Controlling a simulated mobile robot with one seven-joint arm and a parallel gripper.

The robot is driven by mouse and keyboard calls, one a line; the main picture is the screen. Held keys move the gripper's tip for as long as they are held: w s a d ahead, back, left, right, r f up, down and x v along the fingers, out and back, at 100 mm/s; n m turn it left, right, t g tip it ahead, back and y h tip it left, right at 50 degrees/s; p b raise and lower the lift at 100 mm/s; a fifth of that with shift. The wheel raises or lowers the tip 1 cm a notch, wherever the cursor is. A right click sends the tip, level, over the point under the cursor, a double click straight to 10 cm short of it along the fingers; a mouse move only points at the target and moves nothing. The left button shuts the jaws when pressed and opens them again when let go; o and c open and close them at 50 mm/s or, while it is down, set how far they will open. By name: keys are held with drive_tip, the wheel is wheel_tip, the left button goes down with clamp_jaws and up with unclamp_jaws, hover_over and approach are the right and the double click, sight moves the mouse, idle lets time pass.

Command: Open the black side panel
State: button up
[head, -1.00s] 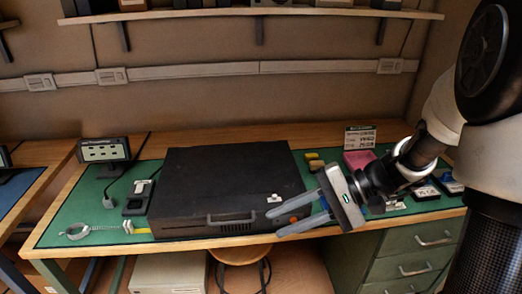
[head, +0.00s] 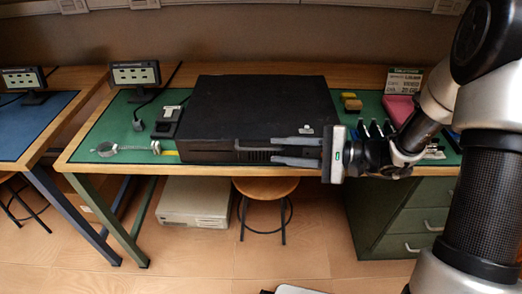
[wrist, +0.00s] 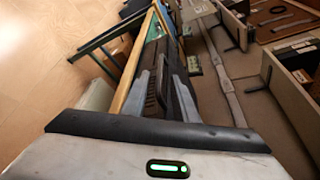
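The black side panel appears to be the broad flat top (head: 258,103) of a black case lying on the green-topped workbench. It lies flat and looks closed. A dark ribbed handle (head: 257,155) shows on the case's front face. My gripper (head: 273,150) is at the front right of the case, fingers pointing left along the front toward the handle.
A clamp-like metal tool (head: 128,149) and a small black device (head: 167,122) lie left of the case. A small display (head: 135,75) stands behind them. Yellow blocks (head: 351,102) and a pink item (head: 400,108) lie to the right. A stool (head: 265,188) stands below the bench.

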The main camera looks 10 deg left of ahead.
sight(265, 149)
drive_tip(key=x, duration=0.6)
drive_tip(key=shift+b, duration=0.3)
drive_tip(key=shift+c, duration=0.4)
clamp_jaws()
idle(0.7)
